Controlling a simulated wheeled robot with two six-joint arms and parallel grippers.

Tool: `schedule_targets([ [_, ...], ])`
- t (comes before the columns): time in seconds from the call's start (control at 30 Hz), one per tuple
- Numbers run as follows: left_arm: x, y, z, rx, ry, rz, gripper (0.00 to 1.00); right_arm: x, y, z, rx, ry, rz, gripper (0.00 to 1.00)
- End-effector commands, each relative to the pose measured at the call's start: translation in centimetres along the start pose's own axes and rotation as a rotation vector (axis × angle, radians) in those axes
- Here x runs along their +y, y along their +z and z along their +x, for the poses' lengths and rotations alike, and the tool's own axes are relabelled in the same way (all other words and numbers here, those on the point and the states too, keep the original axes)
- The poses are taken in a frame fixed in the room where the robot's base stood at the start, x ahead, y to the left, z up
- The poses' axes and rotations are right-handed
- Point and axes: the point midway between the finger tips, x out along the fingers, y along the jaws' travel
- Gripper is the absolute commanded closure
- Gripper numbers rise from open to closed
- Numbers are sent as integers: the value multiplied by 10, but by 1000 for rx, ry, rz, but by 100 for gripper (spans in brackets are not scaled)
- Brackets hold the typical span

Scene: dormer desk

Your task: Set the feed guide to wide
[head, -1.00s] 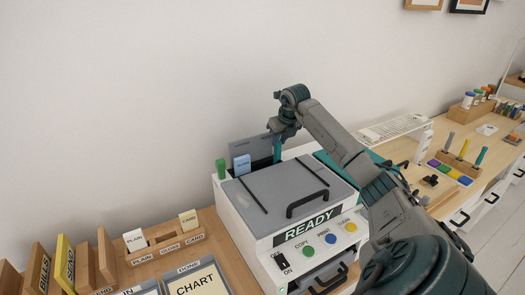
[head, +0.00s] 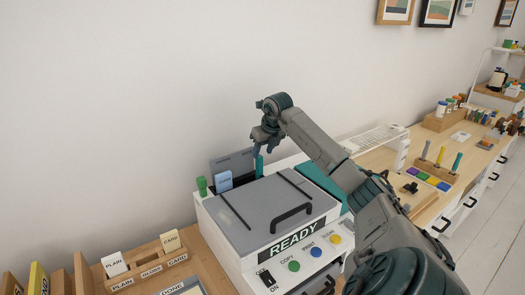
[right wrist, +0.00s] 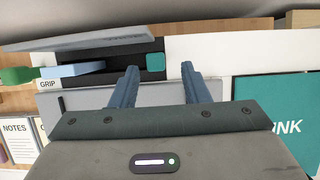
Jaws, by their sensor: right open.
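The grey printer (head: 262,215) has a raised dark feed tray (head: 234,163) at its back. In the tray stand a light-blue upright piece (head: 222,180) on the left and a teal tab (head: 259,166) on the right, with a gap between them. My right gripper (head: 263,149) is open just above the teal tab. In the right wrist view, the teal tab (right wrist: 155,62) lies between the lines of the two blue fingertips (right wrist: 159,70), beyond them; contact cannot be seen. The light-blue piece (right wrist: 75,69) is left of the fingers. My left gripper is not in view.
A green grip (head: 202,186) stands at the printer's left back corner. The lid handle (head: 291,215) rises in front of the tray. A wooden card holder (head: 148,268) is at left. The white wall is close behind; a teal INK panel (right wrist: 280,115) lies right.

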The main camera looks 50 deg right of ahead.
Motion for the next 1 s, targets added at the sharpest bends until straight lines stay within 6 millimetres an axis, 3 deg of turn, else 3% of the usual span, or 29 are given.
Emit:
schedule_targets([
  [0.2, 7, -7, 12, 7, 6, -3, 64, -2, 0, -45, -6, -3, 0, 58],
  [0.4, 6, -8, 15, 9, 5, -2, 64, -2, 0, -77, -4, -2, 1, 58],
  [0.6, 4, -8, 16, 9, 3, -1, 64, -2, 0, -88, -2, -2, 1, 58],
  [1.0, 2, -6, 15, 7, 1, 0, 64, -2, 0, -88, -1, -2, 1, 58],
])
